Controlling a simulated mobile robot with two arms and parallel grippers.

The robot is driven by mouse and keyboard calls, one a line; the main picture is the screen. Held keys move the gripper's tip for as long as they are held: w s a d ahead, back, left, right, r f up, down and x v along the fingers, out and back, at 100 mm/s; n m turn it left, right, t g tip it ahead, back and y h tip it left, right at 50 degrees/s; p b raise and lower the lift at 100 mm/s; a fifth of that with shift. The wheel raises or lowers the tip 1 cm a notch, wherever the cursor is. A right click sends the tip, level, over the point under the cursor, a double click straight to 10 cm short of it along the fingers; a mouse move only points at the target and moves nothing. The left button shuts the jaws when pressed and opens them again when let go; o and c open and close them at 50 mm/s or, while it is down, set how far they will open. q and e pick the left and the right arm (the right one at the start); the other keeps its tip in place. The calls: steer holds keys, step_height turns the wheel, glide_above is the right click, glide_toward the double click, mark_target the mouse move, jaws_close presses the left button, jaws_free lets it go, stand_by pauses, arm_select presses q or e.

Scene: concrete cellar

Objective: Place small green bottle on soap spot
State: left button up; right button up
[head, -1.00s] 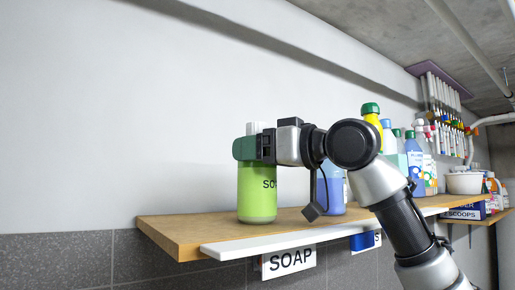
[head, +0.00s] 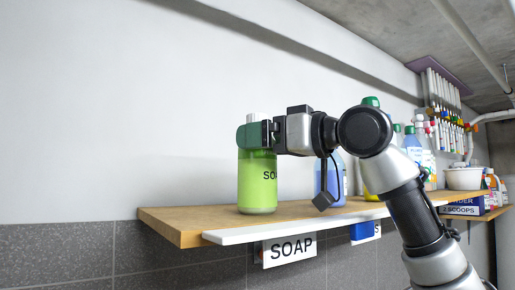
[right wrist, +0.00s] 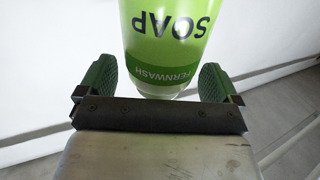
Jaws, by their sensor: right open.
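The green soap bottle (head: 256,185) stands upright near the left end of the wooden shelf, a little left of and above the SOAP label (head: 290,249). My right gripper (head: 252,136) is open at the bottle's upper part, and a green finger hides some of its top. In the right wrist view the bottle (right wrist: 170,45) appears upside down between the two spread fingers of the gripper (right wrist: 155,80), with gaps at the sides. I cannot tell how deep it sits between them. My left gripper is out of view.
The shelf (head: 185,222) has a white front strip. A blue bottle (head: 329,182) stands behind my right arm, with more bottles farther right, partly hidden. A white tub (head: 463,179) is at the far right.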

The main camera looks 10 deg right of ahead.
steer(key=b+v, duration=0.4)
steer(key=v, duration=0.6)
steer(key=shift+s+d, duration=0.15)
